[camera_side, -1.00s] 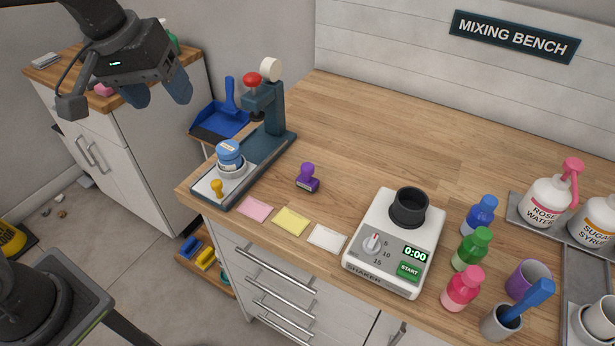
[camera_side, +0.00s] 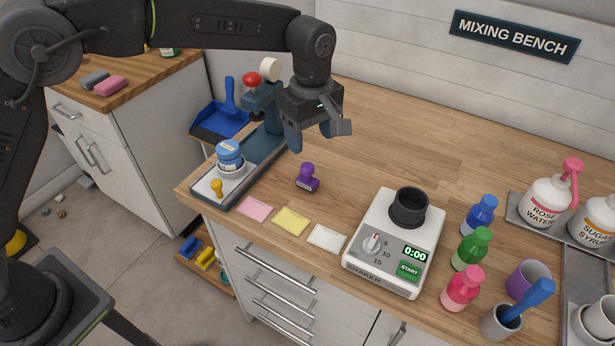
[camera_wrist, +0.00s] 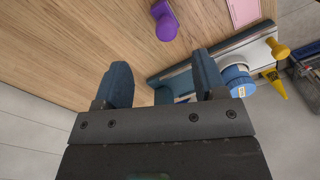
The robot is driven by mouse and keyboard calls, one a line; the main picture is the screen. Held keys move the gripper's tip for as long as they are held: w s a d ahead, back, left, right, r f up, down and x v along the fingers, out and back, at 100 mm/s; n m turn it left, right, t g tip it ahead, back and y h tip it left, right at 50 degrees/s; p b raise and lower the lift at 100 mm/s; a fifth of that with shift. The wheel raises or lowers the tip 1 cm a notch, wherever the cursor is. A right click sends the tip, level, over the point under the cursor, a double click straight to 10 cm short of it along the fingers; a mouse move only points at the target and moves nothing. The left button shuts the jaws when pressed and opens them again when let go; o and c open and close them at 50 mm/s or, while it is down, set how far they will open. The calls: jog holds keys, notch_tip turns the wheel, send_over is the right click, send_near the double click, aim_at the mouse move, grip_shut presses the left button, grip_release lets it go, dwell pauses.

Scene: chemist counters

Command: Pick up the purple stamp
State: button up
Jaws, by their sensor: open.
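The purple stamp (camera_side: 308,178) stands upright on the wooden counter, behind the pink and yellow cards. In the wrist view the purple stamp (camera_wrist: 165,20) shows at the top, beyond my fingertips. My gripper (camera_side: 312,142) hangs over the counter, above and a little behind the stamp, beside the press. In the wrist view my gripper (camera_wrist: 160,75) shows its two dark blue fingers apart with nothing between them. It does not touch the stamp.
Pink (camera_side: 256,208), yellow (camera_side: 291,221) and white cards (camera_side: 327,239) lie in front. The shaker (camera_side: 395,245) is to the right. The counter behind is clear.

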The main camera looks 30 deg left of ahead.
aim_at(307, 177)
notch_tip(307, 177, down, 5)
jog(key=shift+f, duration=0.15)
jog(key=shift+s+a+f, duration=0.1)
jog(key=shift+s+f, duration=0.1)
jog(key=shift+f, duration=1.15)
jog(key=shift+s+a+f, duration=0.1)
jog(key=shift+s+f, duration=0.1)
jog(key=shift+f, duration=1.15)
jog(key=c, duration=1.1)
notch_tip(307, 177, up, 10)
jog(key=shift+r, duration=0.1)
